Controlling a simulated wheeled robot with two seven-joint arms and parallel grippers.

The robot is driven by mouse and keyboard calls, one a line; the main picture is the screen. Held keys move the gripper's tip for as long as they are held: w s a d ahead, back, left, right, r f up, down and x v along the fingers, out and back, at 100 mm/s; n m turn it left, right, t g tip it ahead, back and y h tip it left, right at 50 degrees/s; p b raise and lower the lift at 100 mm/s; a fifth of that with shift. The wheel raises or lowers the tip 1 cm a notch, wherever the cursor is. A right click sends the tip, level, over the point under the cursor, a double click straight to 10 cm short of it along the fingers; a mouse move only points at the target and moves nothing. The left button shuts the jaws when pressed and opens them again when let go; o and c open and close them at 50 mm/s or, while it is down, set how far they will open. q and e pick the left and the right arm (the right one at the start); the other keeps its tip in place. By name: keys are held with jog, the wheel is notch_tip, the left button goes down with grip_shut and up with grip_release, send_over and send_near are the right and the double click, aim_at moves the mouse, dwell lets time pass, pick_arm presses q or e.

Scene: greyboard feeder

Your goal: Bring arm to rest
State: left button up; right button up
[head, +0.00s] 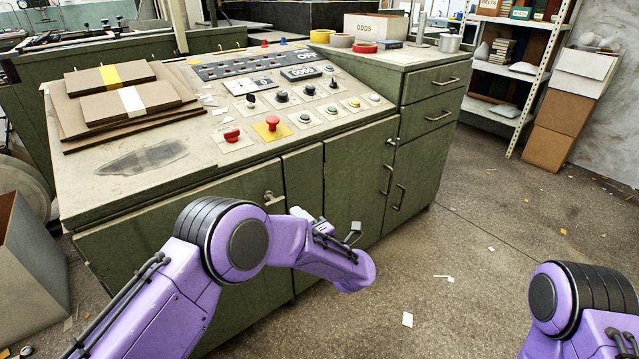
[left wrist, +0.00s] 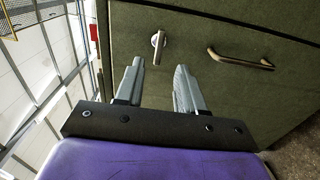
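My left arm, purple with a black ribbed joint, reaches in front of the green console cabinet (head: 225,285). In the left wrist view my left gripper (left wrist: 160,72) has its two grey fingers apart with nothing between them. The fingers point at the green cabinet front, where a silver latch handle (left wrist: 158,46) shows just beyond them and a bar handle (left wrist: 240,60) to the right. In the head view the left gripper is partly hidden by its own wrist. The latch handle (head: 272,198) shows left of it. My right arm shows at the lower right; its gripper is outside the view.
The console top holds stacked greyboard (head: 75,120), a red button on a yellow plate (head: 272,124), knobs, tape rolls (head: 341,41) and a box marked ODDS (head: 374,27). Shelving (head: 520,60) and cardboard boxes (head: 560,120) stand at right. Floor (head: 470,220) between is open, with scraps.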

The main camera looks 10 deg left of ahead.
pick_arm(q)
jog(key=s+a+f+m+t+h, duration=0.1)
jog(key=s+f+m+h, duration=0.35)
jog(key=f+m, duration=0.35)
jog(key=s+a+f+m+h, duration=0.1)
jog(key=s+f+m+h, duration=0.35)
jog(key=f+m, duration=0.3)
jog(key=s+a+f+m+g+h, duration=0.1)
jog(key=s+a+f+m+g, duration=0.15)
jog(key=s+f, duration=0.4)
jog(key=s+a+f+m+g+h, duration=0.1)
jog(key=s+a+f+m+g, duration=0.15)
jog(key=s, duration=0.75)
jog(key=s+a+f+g, duration=0.15)
jog(key=s+a, duration=0.25)
jog(key=s, duration=0.4)
jog(key=s+a+g, duration=0.3)
jog(key=s, duration=0.6)
notch_tip(320, 180, up, 17)
jog(key=p, duration=1.6)
jog(key=shift+w+y, duration=0.4)
